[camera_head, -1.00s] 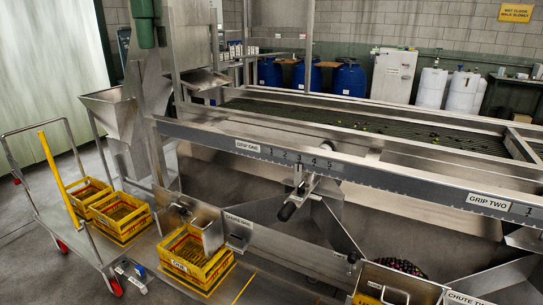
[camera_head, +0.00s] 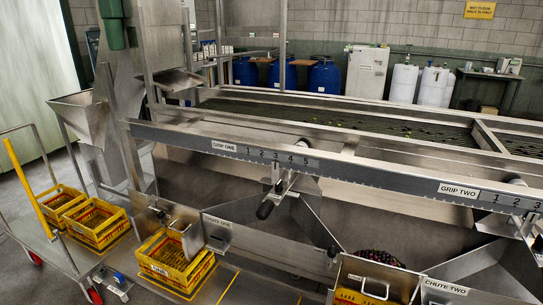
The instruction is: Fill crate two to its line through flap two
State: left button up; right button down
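Flap two (camera_head: 375,277) is a steel plate with a handle at the bottom edge, beside the label CHUTE TWO (camera_head: 446,286). Below it a yellow strip of a crate (camera_head: 352,297) shows, mostly cut off by the frame; its contents and line are hidden. Dark round fruit (camera_head: 378,257) lies in a heap behind flap two. The GRIP TWO scale (camera_head: 459,190) runs along the rail at the right. Neither of my grippers is in view.
A yellow crate (camera_head: 176,262) stands under chute one (camera_head: 217,221). More yellow crates (camera_head: 96,223) sit at the left by a trolley with a yellow handle (camera_head: 27,183). The long steel machine rail (camera_head: 330,168) crosses the view. Blue drums (camera_head: 324,77) stand at the back.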

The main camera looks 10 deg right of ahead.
aim_at(383, 284)
jog(key=z, duration=1.15)
